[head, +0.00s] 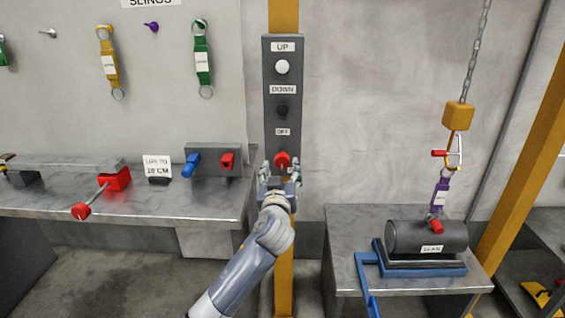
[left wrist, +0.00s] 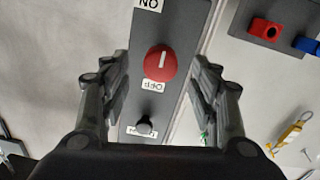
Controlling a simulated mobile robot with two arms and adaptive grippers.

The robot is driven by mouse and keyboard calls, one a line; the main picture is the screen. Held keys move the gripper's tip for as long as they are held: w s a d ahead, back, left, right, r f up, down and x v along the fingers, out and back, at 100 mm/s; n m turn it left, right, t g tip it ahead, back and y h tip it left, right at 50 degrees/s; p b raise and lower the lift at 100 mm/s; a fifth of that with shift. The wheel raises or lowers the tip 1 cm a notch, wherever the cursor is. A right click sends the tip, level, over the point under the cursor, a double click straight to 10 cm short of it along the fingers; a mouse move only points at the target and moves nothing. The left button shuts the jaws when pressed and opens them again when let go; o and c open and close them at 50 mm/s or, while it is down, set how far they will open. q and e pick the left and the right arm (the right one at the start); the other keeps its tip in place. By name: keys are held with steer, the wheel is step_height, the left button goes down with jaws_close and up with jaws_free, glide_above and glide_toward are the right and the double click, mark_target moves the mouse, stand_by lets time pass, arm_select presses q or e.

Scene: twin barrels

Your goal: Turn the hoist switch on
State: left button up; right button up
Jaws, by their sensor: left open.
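The hoist switch is a red round knob (head: 282,160) low on a grey control panel (head: 270,136) fixed to a yellow post. In the left wrist view the knob (left wrist: 161,64) carries a white line that runs between the ON label (left wrist: 148,4) and the OFF label (left wrist: 153,86). I cannot tell which end of the line is the pointer. My left gripper (head: 281,168) is open at the knob, with one finger on each side. In the left wrist view the fingers (left wrist: 160,88) stand apart from the knob, with gaps on both sides. My right gripper is not in view.
Above the knob are a black DOWN button (head: 282,109) and a white UP button (head: 282,67). A steel bench (head: 120,203) stands left. At right, a dark cylinder (head: 415,236) sits on a blue cradle (head: 440,270) under a hoist hook (head: 455,152) and chain.

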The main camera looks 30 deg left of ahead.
mark_target(282, 164)
arm_select(q)
steer(key=x, duration=0.6)
steer(key=shift+a+b, duration=0.1)
steer(key=shift+b, duration=0.3)
steer(key=c, duration=1.1)
